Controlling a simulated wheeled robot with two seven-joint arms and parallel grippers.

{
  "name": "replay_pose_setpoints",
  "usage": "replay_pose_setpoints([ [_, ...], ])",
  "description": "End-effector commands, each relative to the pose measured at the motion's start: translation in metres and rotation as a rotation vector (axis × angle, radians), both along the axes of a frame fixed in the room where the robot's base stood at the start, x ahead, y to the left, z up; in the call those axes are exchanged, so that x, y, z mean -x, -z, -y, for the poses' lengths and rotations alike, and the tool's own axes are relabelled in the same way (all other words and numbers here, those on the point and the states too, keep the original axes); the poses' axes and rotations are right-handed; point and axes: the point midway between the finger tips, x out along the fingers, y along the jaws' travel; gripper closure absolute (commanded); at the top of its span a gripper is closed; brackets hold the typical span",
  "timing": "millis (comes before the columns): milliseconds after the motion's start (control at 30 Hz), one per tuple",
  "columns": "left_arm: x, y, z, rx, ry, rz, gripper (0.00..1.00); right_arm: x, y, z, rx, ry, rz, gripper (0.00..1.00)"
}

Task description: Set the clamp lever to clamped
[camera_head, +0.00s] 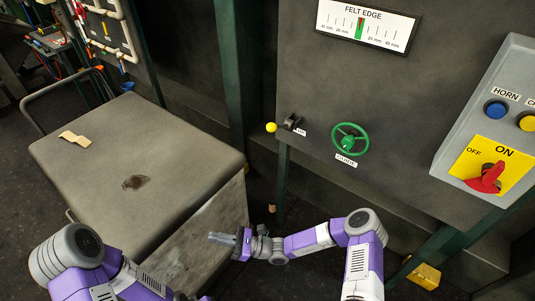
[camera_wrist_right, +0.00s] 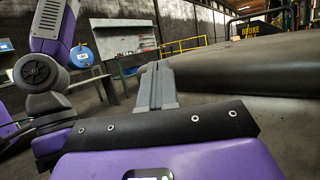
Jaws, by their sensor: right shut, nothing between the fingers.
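A small lever with a yellow ball knob (camera_head: 271,127) and a dark pivot (camera_head: 292,121) is on the left part of the dark machine panel. Its knob points left, and the small label beside it is too small to read. I take it for the clamp lever. My right gripper (camera_head: 212,237) is below and left of it, beside the cart, apart from the lever. Its grey fingers are together and empty, also in the right wrist view (camera_wrist_right: 155,70). The lever is not seen in that view. My left arm shows at the lower left, but its gripper is out of view.
A green handwheel (camera_head: 350,139) is right of the lever, under a felt edge gauge (camera_head: 367,24). A control box (camera_head: 505,115) with a red switch (camera_head: 487,178) is far right. A grey-topped cart (camera_head: 95,182) fills the left, with a tan piece (camera_head: 73,138) on top.

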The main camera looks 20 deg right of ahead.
Motion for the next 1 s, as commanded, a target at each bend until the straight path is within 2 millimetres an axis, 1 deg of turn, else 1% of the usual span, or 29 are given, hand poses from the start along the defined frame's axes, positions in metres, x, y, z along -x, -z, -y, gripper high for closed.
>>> replay_pose_setpoints([
  [33,0.001,-0.007,0.000,0.000,0.000,-0.001,0.57,-0.034,-0.025,0.027,-0.158,0.137,-0.033,1.00],
  [67,0.001,-0.009,0.000,0.000,0.001,-0.002,0.57,-0.051,-0.037,0.045,-0.246,0.212,-0.045,1.00],
  [100,0.001,-0.011,0.000,0.000,0.001,-0.002,0.57,-0.071,-0.049,0.070,-0.353,0.310,-0.057,1.00],
  [133,0.001,-0.012,0.000,0.000,0.001,-0.002,0.57,-0.083,-0.056,0.090,-0.426,0.379,-0.063,1.00],
  [167,0.001,-0.013,0.000,0.000,0.000,-0.001,0.57,-0.093,-0.061,0.109,-0.493,0.443,-0.066,1.00],
  [200,0.001,-0.014,0.000,0.000,0.000,-0.001,0.57,-0.103,-0.065,0.132,-0.568,0.521,-0.069,1.00],
  [300,0.000,-0.016,0.000,0.000,0.000,-0.001,0.57,-0.117,-0.069,0.177,-0.701,0.661,-0.068,1.00],
  [367,0.000,-0.016,0.000,0.000,0.000,-0.001,0.57,-0.120,-0.070,0.192,-0.747,0.709,-0.066,1.00],
  [433,0.000,-0.016,0.000,0.000,0.000,-0.001,0.57,-0.123,-0.071,0.201,-0.770,0.737,-0.064,1.00],
  [567,0.001,-0.014,0.000,0.000,0.000,-0.001,0.57,-0.132,-0.079,0.201,-0.774,0.740,-0.062,1.00],
  [667,0.000,-0.012,0.000,0.000,0.000,-0.001,0.57,-0.143,-0.092,0.200,-0.772,0.738,-0.060,1.00],
  [1000,0.001,-0.002,0.000,0.000,0.000,-0.001,0.57,-0.193,-0.144,0.198,-0.770,0.735,-0.060,1.00],
])
